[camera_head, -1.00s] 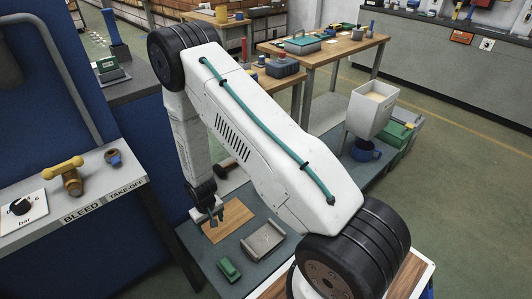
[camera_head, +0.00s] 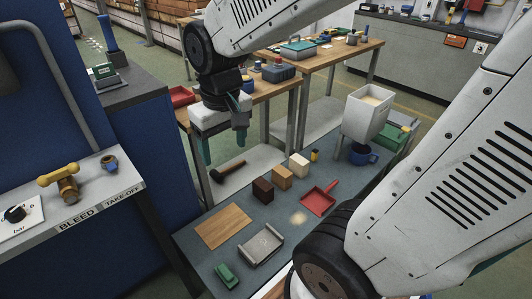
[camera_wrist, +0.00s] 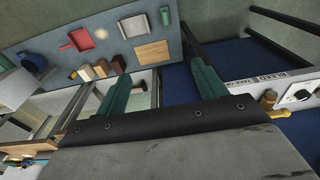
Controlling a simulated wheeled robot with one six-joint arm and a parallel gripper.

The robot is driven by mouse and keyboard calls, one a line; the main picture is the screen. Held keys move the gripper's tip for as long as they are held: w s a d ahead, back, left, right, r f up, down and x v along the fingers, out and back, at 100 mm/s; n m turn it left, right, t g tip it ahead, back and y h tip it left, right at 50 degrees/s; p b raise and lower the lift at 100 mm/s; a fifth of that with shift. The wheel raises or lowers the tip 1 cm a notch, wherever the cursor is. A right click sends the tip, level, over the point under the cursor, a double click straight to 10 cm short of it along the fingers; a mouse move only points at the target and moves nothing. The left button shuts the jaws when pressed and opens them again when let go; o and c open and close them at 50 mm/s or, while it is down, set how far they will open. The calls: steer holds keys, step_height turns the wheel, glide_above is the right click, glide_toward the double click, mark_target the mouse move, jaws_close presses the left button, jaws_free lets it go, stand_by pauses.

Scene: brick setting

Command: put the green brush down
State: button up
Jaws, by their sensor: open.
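The green brush (camera_head: 227,276) lies on the grey-blue bench top (camera_head: 208,262) near its front left corner, beside a grey tray. It also shows small at the top of the wrist view (camera_wrist: 165,15). My gripper (camera_head: 224,145) is raised well above the far left part of the bench, apart from the brush. Its two teal fingers are spread with nothing between them, as the wrist view also shows (camera_wrist: 161,85).
A wooden board (camera_head: 224,226), the grey tray (camera_head: 262,244), a red dustpan (camera_head: 318,200), several blocks (camera_head: 282,178) and a pale patch (camera_head: 298,217) are on the bench. A hammer (camera_head: 228,171) lies behind. A blue mug (camera_head: 362,154) stands below a white hopper (camera_head: 368,114).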

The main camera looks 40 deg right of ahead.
steer(key=s+r, duration=0.2)
steer(key=s, duration=0.4)
steer(key=s+r, duration=0.2)
steer(key=s, duration=0.4)
steer(key=shift+s+d+r, duration=0.2)
steer(key=shift+s+r, duration=0.05)
steer(key=shift+o, duration=0.5)
